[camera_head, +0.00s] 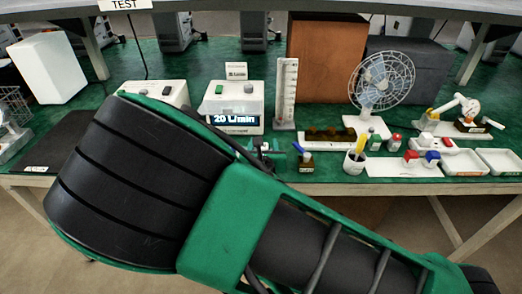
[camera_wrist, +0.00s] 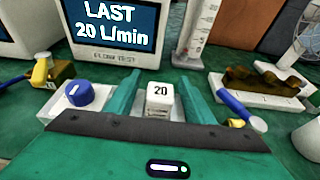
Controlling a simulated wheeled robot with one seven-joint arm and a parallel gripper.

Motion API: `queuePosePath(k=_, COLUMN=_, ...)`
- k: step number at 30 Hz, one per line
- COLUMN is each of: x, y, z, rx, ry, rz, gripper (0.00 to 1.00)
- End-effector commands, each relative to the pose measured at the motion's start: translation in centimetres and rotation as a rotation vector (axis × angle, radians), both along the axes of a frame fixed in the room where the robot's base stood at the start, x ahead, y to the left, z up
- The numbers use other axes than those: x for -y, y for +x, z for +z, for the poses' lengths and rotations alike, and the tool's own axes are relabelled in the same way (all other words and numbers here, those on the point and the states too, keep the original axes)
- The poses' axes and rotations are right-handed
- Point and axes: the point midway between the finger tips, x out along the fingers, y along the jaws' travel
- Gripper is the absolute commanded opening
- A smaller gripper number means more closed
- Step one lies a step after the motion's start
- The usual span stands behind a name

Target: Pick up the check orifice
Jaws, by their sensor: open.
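A small white block marked "20" (camera_wrist: 160,104), which I take to be the check orifice, stands upright in the wrist view. My gripper (camera_wrist: 161,92) is open, with one green finger on each side of the block. A gap shows on the right; on the left I cannot tell whether the finger touches it. The block's lower part is hidden behind the dark front edge of my gripper. In the head view my arm crosses the foreground, and I cannot make out the block there.
The flow tester (camera_head: 232,108) reads 20 L/min behind the gripper. A blue knob (camera_wrist: 80,95) on a white base is close on the left. A blue-handled tool (camera_wrist: 235,107) is close on the right. A scaled column (camera_head: 286,92), fan (camera_head: 381,80) and trays (camera_head: 458,163) stand rightward.

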Motion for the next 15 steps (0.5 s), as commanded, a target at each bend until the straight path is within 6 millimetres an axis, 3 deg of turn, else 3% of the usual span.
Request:
queuePosePath(k=4, x=0.1, y=1.4, z=-0.4, rx=0.000, ry=0.000, rz=-0.001, gripper=0.48)
queuePosePath(k=12, x=0.1, y=1.7, z=-0.6, rx=-0.001, ry=0.000, rz=0.001, gripper=0.48)
queuePosePath(k=13, x=0.1, y=1.7, z=-0.6, rx=-0.001, ry=0.000, rz=0.000, gripper=0.46)
queuePosePath(k=15, x=0.1, y=1.7, z=-0.5, rx=-0.001, ry=0.000, rz=0.000, gripper=0.29)
